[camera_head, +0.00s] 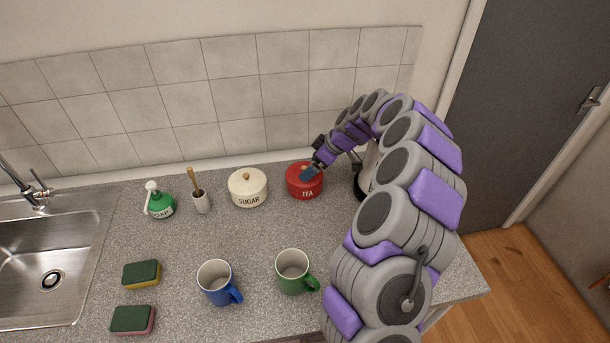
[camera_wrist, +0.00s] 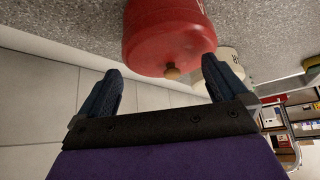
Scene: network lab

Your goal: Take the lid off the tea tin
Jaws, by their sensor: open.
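The red tea tin (camera_head: 304,184) stands upright at the back of the counter, with "TEA" on its front. My gripper (camera_head: 308,172) is at the tin's top from the right. In the wrist view its two blue fingers (camera_wrist: 162,78) are apart, with the knob between them and space on both sides. The fingers hide the knob in the head view.
The cream sugar tin (camera_head: 248,190) stands close left of the tea tin. A kettle-like object (camera_head: 369,170) is to the right, partly behind my arm. A green mug (camera_head: 294,272), a blue mug (camera_head: 217,284) and two sponges (camera_head: 141,274) are nearer the front. The sink (camera_head: 45,255) is at left.

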